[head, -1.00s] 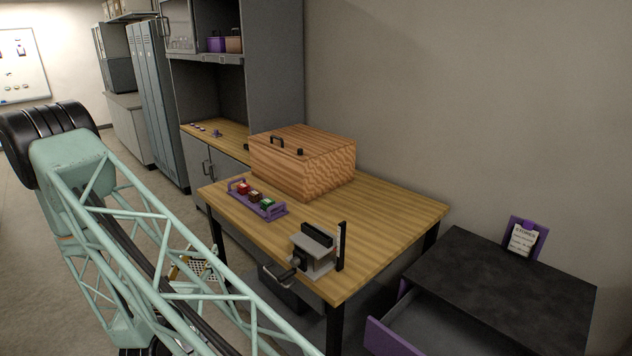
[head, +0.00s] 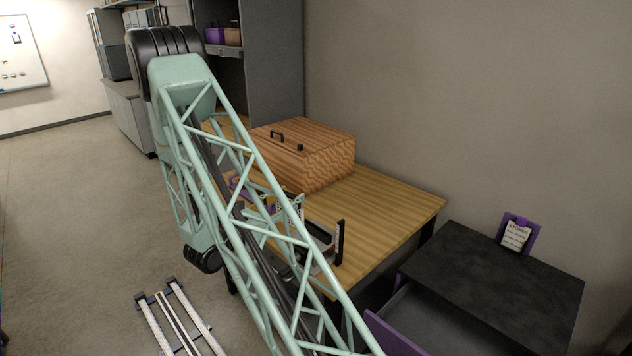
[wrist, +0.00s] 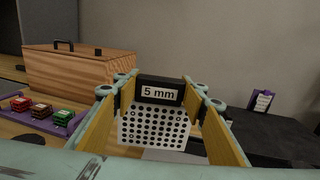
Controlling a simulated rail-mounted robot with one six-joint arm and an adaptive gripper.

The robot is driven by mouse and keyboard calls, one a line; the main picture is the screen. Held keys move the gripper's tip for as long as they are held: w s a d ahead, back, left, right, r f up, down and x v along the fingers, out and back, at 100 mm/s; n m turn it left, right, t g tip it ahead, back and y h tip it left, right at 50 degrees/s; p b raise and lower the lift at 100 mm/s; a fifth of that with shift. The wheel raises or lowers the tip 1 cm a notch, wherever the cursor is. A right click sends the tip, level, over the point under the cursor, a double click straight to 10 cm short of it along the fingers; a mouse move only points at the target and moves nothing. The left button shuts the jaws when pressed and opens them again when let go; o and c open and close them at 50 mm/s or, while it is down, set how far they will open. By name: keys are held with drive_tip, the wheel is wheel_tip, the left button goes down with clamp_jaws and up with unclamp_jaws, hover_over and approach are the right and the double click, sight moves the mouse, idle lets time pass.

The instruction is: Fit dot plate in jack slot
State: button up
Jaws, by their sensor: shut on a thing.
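The dot plate (wrist: 153,128) is white with rows of black dots. It hangs below a black block labelled "5 mm" (wrist: 160,92) in the wrist view. My gripper (wrist: 159,88) is shut on the plate, its yellow-lined fingers on either side of the black block. In the head view the plate (head: 294,207) shows in part behind my arm's lattice, above the table. The jack (head: 325,238), with a dark upright post, stands near the table's front corner, right of the plate. My arm covers much of it, and its slot cannot be made out.
A wooden box (head: 320,160) stands at the back of the table (head: 395,205). A purple tray (wrist: 62,119) of small coloured blocks lies left of the plate. A dark cabinet (head: 500,275) with an open drawer and a purple note stand (head: 518,235) are at right.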

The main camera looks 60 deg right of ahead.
drive_tip(key=s+d+r+m+g+p, duration=0.1)
drive_tip(key=s+d+r+m+g, duration=0.1)
drive_tip(key=s+d, duration=0.4)
drive_tip(key=shift+s+r+g+p, duration=0.35)
drive_tip(key=shift+s+r+g, duration=0.15)
drive_tip(key=shift+r+g, duration=0.35)
drive_tip(key=shift+f, duration=0.15)
drive_tip(key=shift+f+b, duration=1.05)
drive_tip(key=shift+f, duration=1.3)
drive_tip(key=shift+o, duration=0.3)
drive_tip(key=shift+f+b, duration=1.5)
drive_tip(key=shift+f, duration=0.35)
drive_tip(key=shift+c, duration=0.3)
idle(1.4)
